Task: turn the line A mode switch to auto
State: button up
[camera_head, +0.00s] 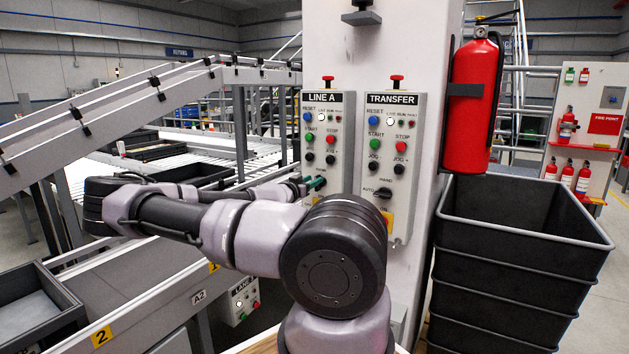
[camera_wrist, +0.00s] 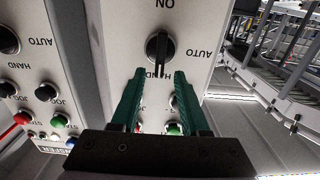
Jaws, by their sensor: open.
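The line A panel (camera_head: 321,110) is on the left of the pillar face. Its mode switch (camera_wrist: 158,47) is a black knob in the wrist view, which shows the panel upside down. The knob's bar stands upright in the picture, in line with the HAND label below it; AUTO is to its right. My gripper (camera_wrist: 159,73) has green fingers, open, with the tips on either side of the bar's lower end and a gap at each side. In the head view my gripper (camera_head: 316,184) is at the panel's lower part, and the switch is hidden there.
The TRANSFER panel (camera_head: 391,130) with its own black mode switch (camera_head: 384,193) is close beside line A. Line A's push buttons (camera_wrist: 173,129) lie under my fingers in the wrist view. Conveyors fill the left.

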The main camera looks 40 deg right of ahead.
jog(key=shift+x, duration=1.15)
jog(key=shift+s+d, duration=0.1)
grip_shut()
